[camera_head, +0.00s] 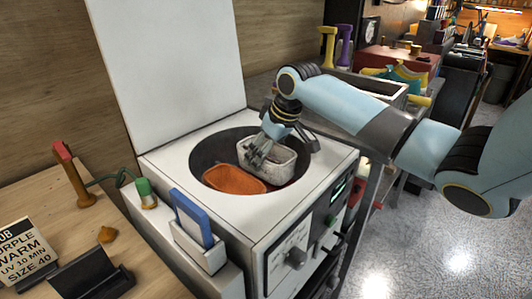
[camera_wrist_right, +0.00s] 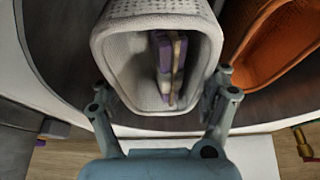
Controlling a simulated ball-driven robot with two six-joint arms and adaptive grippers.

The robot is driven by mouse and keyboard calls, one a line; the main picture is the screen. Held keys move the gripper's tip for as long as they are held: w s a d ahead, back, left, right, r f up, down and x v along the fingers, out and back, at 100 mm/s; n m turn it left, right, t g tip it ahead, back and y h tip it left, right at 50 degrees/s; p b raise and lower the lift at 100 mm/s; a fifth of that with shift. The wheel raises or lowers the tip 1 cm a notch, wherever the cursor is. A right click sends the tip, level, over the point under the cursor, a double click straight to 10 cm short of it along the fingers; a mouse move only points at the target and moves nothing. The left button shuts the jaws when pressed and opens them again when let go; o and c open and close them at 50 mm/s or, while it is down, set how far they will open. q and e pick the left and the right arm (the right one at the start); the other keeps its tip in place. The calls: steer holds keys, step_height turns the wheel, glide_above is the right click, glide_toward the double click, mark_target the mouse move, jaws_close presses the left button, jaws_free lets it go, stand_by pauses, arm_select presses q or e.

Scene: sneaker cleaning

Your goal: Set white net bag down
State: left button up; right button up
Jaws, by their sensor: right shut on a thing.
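The white net bag (camera_head: 272,160) is an open, box-like mesh bag, held in the round opening of the white machine. In the right wrist view the bag (camera_wrist_right: 112,50) fills the middle between the fingers of my right gripper (camera_wrist_right: 160,108), with a purple item (camera_wrist_right: 165,65) inside. An orange net bag (camera_head: 235,180) lies in the drum beside it; it also shows in the right wrist view (camera_wrist_right: 262,45). Whether the white bag touches the drum floor is hidden. My left gripper is out of view.
The white machine (camera_head: 285,215) has its lid (camera_head: 170,60) raised behind the opening. A blue sponge-like block (camera_head: 191,217) stands in a holder at its front left. A wooden table (camera_head: 140,265) with a sign (camera_head: 25,250) is at the left.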

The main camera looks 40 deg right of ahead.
steer(key=shift+f, duration=0.5)
steer(key=o, duration=1.2)
steer(key=p+v, duration=0.1)
steer(key=v, duration=1.2)
steer(key=shift+w+r, duration=0.15)
